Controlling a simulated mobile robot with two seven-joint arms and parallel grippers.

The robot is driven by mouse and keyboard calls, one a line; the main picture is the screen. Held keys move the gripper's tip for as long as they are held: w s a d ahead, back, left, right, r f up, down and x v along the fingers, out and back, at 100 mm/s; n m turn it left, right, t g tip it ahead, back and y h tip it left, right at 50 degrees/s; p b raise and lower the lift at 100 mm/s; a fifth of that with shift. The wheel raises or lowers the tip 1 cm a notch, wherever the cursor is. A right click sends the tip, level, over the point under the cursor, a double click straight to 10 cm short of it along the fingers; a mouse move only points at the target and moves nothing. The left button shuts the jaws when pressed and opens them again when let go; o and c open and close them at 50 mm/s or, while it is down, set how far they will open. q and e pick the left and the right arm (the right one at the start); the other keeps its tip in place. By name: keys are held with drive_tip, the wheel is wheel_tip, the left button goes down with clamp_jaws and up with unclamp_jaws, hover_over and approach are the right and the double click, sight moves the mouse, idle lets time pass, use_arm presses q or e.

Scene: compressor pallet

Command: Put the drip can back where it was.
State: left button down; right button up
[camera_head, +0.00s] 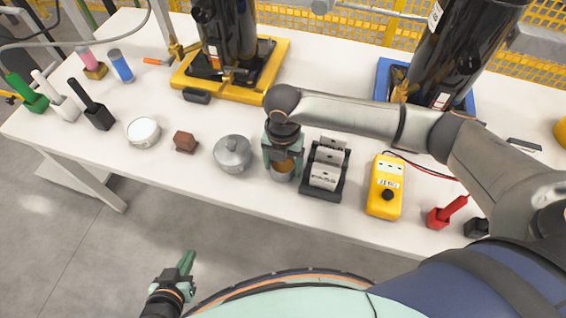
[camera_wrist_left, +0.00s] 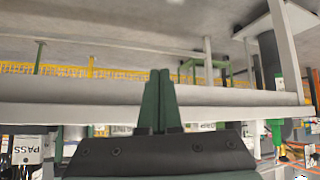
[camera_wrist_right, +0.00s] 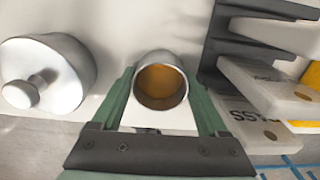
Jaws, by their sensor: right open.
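The drip can (camera_head: 281,174) is a small grey metal cup with amber liquid or an amber inside. It stands on the white table near the front edge, between the lidded silver pot and the tag rack. In the right wrist view the can (camera_wrist_right: 160,80) sits between the two green fingers. My right gripper (camera_head: 283,163) is open around the can, with a finger on each side; I cannot tell whether either finger touches it. My left gripper (camera_head: 187,264) is shut and empty, low in front of the table. Its fingers (camera_wrist_left: 159,98) are together in the left wrist view.
The silver pot (camera_head: 233,153) stands close left of the can. The black rack with white tags (camera_head: 325,170) stands close right. Further right is a yellow meter (camera_head: 385,188). A brown block (camera_head: 185,142) and white tin (camera_head: 143,132) lie left. Compressors stand behind on yellow and blue trays.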

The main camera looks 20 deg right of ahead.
use_arm(q)
drive_tip(key=shift+s+a+r+p, duration=0.3)
drive_tip(key=shift+s+a+p, duration=0.2)
drive_tip(key=shift+p, duration=0.35)
use_arm(e)
wheel_tip(320, 180, up, 12)
drive_tip(key=shift+r, duration=0.15)
